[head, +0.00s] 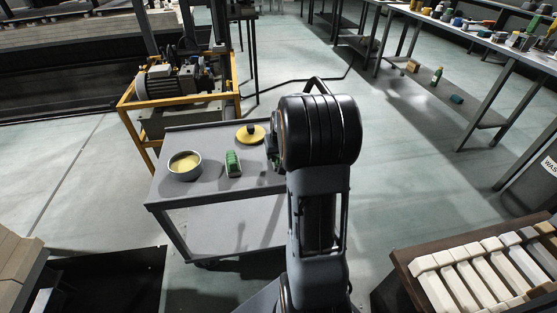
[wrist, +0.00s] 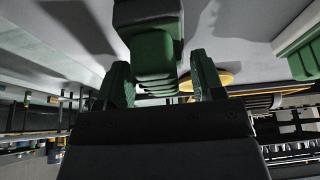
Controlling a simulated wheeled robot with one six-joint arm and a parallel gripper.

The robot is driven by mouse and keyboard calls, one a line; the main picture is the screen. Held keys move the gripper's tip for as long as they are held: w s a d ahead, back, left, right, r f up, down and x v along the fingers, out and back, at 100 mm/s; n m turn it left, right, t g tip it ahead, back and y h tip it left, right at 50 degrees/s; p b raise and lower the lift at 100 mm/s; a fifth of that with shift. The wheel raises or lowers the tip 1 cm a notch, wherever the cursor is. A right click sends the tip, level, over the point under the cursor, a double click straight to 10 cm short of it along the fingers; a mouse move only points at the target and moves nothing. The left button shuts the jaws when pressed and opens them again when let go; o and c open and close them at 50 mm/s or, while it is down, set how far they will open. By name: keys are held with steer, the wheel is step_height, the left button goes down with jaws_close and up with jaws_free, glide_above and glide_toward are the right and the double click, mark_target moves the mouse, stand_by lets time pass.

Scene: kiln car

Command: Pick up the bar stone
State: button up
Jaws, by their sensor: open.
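A dark grey and green bar-shaped block (wrist: 154,58), which looks like the bar stone, shows between my fingers in the wrist view. My gripper (wrist: 164,84) is open, with one green-tinged finger on each side of it. I cannot tell whether either finger touches it. In the head view my gripper (head: 272,152) is low over the right part of the grey cart (head: 210,192), and my arm hides much of that spot. A green ridged block (head: 232,163) lies on the cart left of my gripper. A green and pale block is at the right edge of the wrist view (wrist: 300,48).
A round bowl (head: 184,166) with pale yellow contents stands at the cart's left. A yellow disc with a dark knob (head: 250,134) lies behind my gripper. A yellow-framed machine (head: 180,85) stands behind the cart. Pale bars lie on a rack (head: 480,270) at lower right.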

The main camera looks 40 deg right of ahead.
steer(key=c, duration=1.1)
steer(key=shift+r, duration=0.15)
steer(key=shift+c, duration=0.2)
step_height(320, 180, up, 4)
steer(key=shift+f+p, duration=0.2)
steer(key=shift+p, duration=0.5)
steer(key=s+r+p, duration=0.1)
steer(key=s+r, duration=0.3)
steer(key=s, duration=0.3)
steer(key=s+d+r+p, duration=0.1)
steer(key=s+r+p, duration=0.1)
steer(key=s+r, duration=0.3)
steer(key=shift+s+r, duration=0.15)
steer(key=shift+s, duration=0.85)
